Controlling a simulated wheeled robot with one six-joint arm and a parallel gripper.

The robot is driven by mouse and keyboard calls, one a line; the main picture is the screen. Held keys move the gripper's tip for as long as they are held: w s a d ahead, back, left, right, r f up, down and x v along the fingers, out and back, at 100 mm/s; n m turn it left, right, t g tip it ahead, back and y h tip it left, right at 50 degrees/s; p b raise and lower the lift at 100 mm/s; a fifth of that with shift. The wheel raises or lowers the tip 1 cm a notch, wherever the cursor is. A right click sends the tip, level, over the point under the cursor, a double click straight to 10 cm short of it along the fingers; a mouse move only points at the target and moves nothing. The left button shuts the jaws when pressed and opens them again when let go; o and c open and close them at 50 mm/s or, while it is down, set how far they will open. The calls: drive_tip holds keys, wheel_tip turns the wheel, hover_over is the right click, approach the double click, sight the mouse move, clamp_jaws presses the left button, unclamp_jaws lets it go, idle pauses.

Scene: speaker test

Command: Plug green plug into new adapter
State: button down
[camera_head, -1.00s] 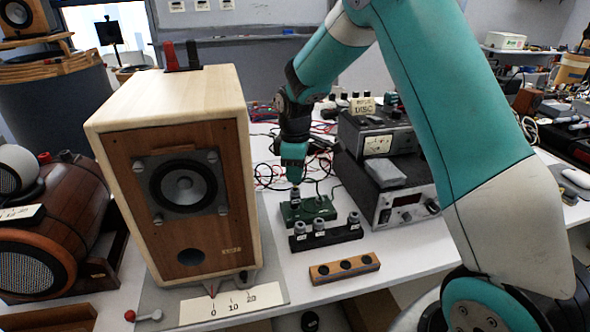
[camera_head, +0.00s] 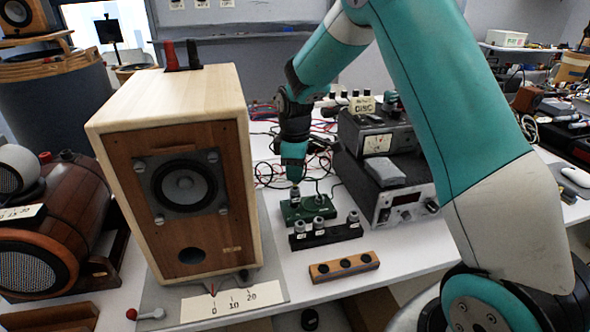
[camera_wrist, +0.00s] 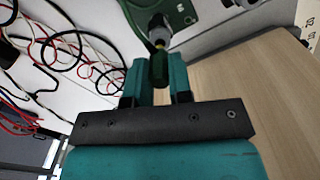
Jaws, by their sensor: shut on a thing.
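My gripper (camera_head: 294,174) points down over the left end of a green box (camera_head: 322,208) with dark sockets on the white bench. In the wrist view, my gripper (camera_wrist: 160,75) has its teal fingers shut on a dark green plug (camera_wrist: 159,68). The plug's brassy tip points towards the green box (camera_wrist: 178,12). Whether the tip is seated in a socket I cannot tell. A black block (camera_head: 330,236) with several grey plugs stands in front of the green box. A wooden block (camera_head: 344,267) with three dark holes lies nearer the front edge. Which one is the new adapter is not clear.
A large wooden speaker (camera_head: 180,180) stands close on the left, with a scale card (camera_head: 233,303) before it. Stacked metering instruments (camera_head: 385,165) stand on the right. Loose cables (camera_wrist: 75,55) lie behind the green box. Bench space right of the wooden block is clear.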

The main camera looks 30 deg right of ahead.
drive_tip(key=shift+f+b, duration=0.35)
drive_tip(key=shift+f, duration=0.55)
idle(0.6)
drive_tip(key=c, duration=1)
unclamp_jaws()
drive_tip(key=shift+o, duration=0.2)
drive_tip(key=shift+r, duration=0.15)
drive_tip(key=shift+r+p, duration=3.35)
drive_tip(key=shift+r, duration=0.35)
drive_tip(key=shift+s, duration=0.1)
